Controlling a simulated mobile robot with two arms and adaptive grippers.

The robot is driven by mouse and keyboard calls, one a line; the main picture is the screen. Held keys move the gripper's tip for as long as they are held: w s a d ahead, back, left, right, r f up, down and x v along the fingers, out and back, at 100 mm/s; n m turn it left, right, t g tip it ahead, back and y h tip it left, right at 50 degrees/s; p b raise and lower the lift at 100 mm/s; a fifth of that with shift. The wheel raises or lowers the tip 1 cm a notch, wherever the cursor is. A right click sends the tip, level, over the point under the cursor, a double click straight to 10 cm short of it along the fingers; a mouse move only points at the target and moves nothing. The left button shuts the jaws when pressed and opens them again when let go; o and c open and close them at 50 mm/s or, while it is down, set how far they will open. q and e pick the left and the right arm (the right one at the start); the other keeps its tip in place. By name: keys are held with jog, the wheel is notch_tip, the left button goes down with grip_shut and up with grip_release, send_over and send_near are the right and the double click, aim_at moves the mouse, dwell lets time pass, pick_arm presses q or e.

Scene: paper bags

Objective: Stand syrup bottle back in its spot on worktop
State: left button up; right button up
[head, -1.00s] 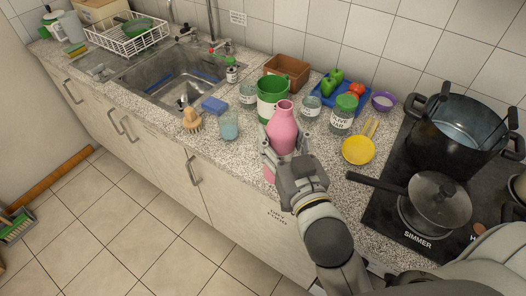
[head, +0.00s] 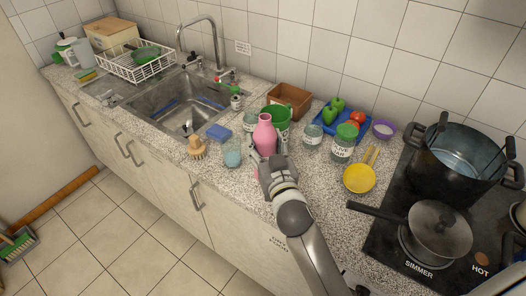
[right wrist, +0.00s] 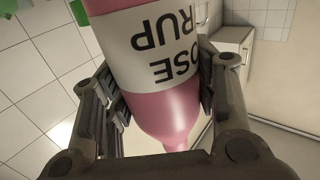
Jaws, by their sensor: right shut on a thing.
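In the right wrist view the bottle (right wrist: 172,110) shows between the two fingers (right wrist: 160,92), with a white label reading upside down, partly "OSE" and "RUP". The bottle looks about upright in the head view. Its base is hidden by the gripper, so I cannot tell whether it touches the worktop. My left gripper is not in view.
A yellow scoop (head: 359,179) and pan (head: 437,227) are right.

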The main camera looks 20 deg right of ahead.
aim_at(263, 154)
jog(key=shift+w+f, duration=0.95)
jog(key=shift+f, duration=0.1)
notch_tip(263, 154, down, 3)
jog(key=shift+r, duration=0.1)
jog(key=shift+f, duration=0.2)
jog(key=shift+f, duration=0.2)
jog(key=o, duration=1.3)
